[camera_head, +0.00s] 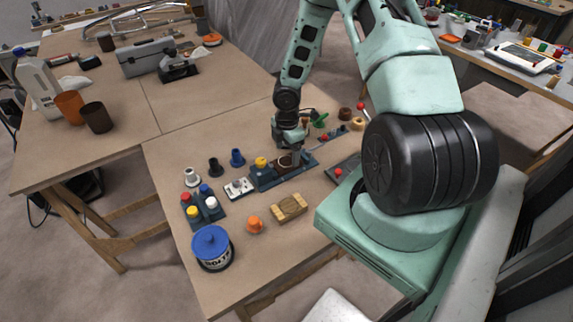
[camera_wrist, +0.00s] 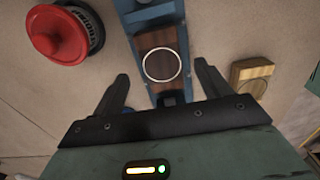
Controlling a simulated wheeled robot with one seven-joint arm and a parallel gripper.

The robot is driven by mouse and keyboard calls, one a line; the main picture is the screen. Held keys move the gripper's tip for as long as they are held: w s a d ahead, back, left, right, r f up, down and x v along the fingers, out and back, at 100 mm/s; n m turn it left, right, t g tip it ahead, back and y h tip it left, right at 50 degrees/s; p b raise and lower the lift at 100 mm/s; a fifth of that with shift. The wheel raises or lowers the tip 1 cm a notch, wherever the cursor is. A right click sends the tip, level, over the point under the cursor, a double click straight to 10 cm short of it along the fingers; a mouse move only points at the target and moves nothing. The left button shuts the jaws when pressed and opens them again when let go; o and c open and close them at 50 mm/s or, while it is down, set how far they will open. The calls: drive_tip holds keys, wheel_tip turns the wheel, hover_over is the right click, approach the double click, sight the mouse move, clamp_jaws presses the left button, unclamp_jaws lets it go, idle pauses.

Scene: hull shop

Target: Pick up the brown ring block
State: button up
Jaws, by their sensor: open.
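In the wrist view, a dark brown block with a pale ring on its top (camera_wrist: 161,65) sits in a blue holder (camera_wrist: 146,17). It lies between and slightly ahead of my two fingers. My gripper (camera_wrist: 161,74) is open, with one finger on each side of the block and a gap visible on both sides. In the head view, my gripper (camera_head: 291,153) is low over the long dark blue holder (camera_head: 266,181), and the brown block (camera_head: 283,161) is partly hidden by it. I cannot tell how high the fingertips are above the block.
A red-topped round part (camera_wrist: 59,35) and a wooden block (camera_wrist: 251,77) flank the holder in the wrist view. In the head view, a blue-lidded jar (camera_head: 212,248), an orange piece (camera_head: 254,225) and a multicoloured peg holder (camera_head: 204,208) stand nearby. The far-left tabletop has free room.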

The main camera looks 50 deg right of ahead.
sight(287, 161)
drive_tip(key=f, duration=0.4)
drive_tip(key=shift+a+f, duration=0.2)
drive_tip(key=shift+f, duration=0.05)
drive_tip(key=shift+c, duration=0.3)
drive_tip(key=c, duration=1)
drive_tip(key=shift+c, duration=0.2)
